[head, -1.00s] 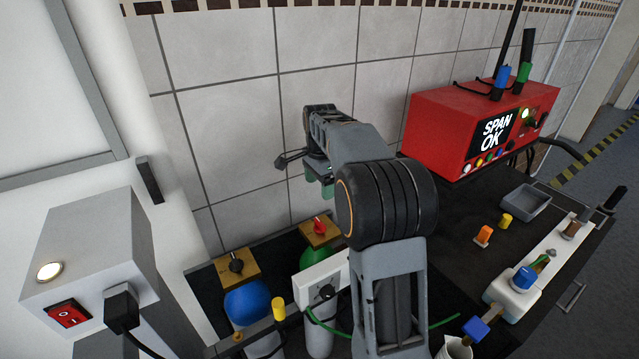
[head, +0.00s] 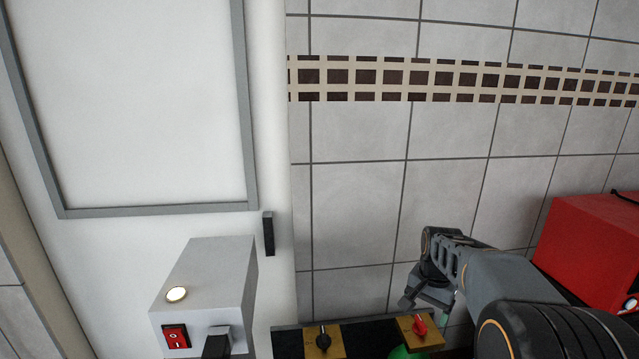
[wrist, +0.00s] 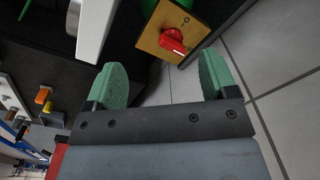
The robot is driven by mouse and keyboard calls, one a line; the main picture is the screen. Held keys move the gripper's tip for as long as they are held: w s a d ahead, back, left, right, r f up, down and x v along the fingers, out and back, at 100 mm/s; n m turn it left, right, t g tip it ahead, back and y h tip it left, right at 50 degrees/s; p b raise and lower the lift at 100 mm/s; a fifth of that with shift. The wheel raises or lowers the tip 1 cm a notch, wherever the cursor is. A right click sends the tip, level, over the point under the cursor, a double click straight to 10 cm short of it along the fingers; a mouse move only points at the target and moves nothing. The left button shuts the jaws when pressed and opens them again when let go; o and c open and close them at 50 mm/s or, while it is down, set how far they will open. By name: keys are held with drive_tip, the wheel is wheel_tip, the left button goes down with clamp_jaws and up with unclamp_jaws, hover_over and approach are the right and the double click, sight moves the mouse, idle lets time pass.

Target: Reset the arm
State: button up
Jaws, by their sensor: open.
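My gripper (wrist: 160,82) is open and empty in the wrist view, its two green fingers spread apart. A wooden block with a red knob (wrist: 172,40) shows beyond the fingers, apart from them. In the head view my gripper (head: 428,298) hangs folded in front of the tiled wall, above the red knob (head: 420,325). A second block with a black knob (head: 323,340) stands left of it. The top of a green cylinder (head: 408,352) shows under the red knob's block.
A grey box with a red rocker switch (head: 175,337) and a lit round lamp stands at lower left. A red unit (head: 592,250) is at the right edge, partly behind my arm. The tiled wall (head: 360,200) is close behind.

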drive_tip(key=s+a+n+t, duration=0.1)
drive_tip(key=s+a+n, duration=0.3)
drive_tip(key=s, duration=0.4)
drive_tip(key=s+a+n+t, duration=0.2)
drive_tip(key=s+a+n, duration=0.2)
drive_tip(key=s, duration=0.5)
drive_tip(key=shift+s+a+r, duration=0.25)
drive_tip(key=shift+a+r, duration=0.1)
